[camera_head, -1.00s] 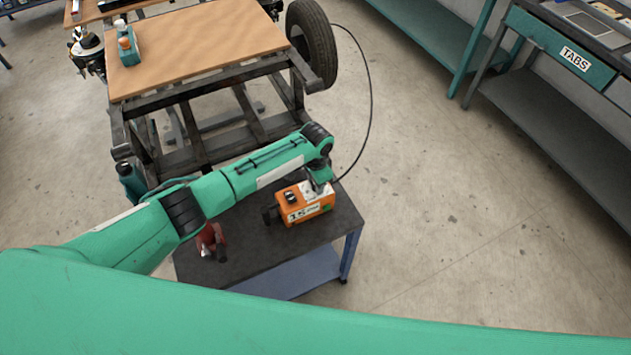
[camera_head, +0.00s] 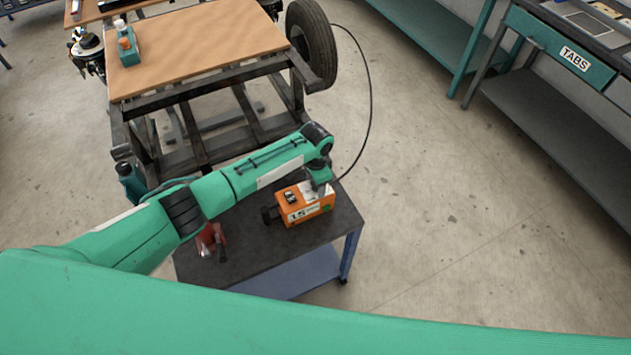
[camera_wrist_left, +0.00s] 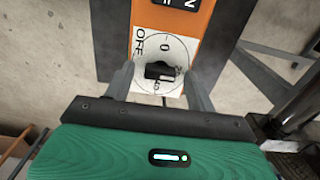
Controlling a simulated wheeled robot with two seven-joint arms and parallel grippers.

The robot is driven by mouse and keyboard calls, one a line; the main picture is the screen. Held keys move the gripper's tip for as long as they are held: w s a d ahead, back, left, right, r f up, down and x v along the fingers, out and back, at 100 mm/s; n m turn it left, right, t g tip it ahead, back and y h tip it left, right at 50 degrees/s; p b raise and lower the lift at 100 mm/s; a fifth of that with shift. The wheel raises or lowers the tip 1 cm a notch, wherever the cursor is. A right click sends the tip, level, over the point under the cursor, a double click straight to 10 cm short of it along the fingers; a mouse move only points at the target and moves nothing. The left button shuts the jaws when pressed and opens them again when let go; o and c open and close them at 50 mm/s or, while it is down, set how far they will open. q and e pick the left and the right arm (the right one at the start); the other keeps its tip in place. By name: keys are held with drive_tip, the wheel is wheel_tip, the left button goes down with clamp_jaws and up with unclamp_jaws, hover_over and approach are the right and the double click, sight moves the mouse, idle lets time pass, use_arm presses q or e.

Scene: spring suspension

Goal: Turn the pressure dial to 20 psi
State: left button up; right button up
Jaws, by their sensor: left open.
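The orange pressure box (camera_head: 296,216) sits on the dark top of a small cart. Its side bears a label that looks like "15", with small print I cannot read. In the left wrist view, the white dial plate (camera_wrist_left: 143,47) shows "OFF", "0" and partly hidden numbers around a black knob (camera_wrist_left: 157,71). I cannot tell exactly which number the knob points at. My left gripper (camera_wrist_left: 161,77) is open, one finger on each side of the knob, with no clear contact. In the head view, my left gripper (camera_head: 321,187) is over the box's right end. My right gripper is out of view.
A red tool (camera_head: 211,240) lies on the cart top (camera_head: 262,250), left of the box. A black hose (camera_head: 368,95) curves from near the box to the tire (camera_head: 312,45). A metal frame with a wooden board (camera_head: 200,45) stands behind. Floor to the right is clear.

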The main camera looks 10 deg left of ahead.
use_arm(q)
wheel_tip(320, 180, up, 14)
drive_tip(key=b, duration=0.2)
drive_tip(key=shift+b, duration=0.4)
drive_tip(key=shift+d+f, duration=0.1)
drive_tip(key=shift+f, duration=0.05)
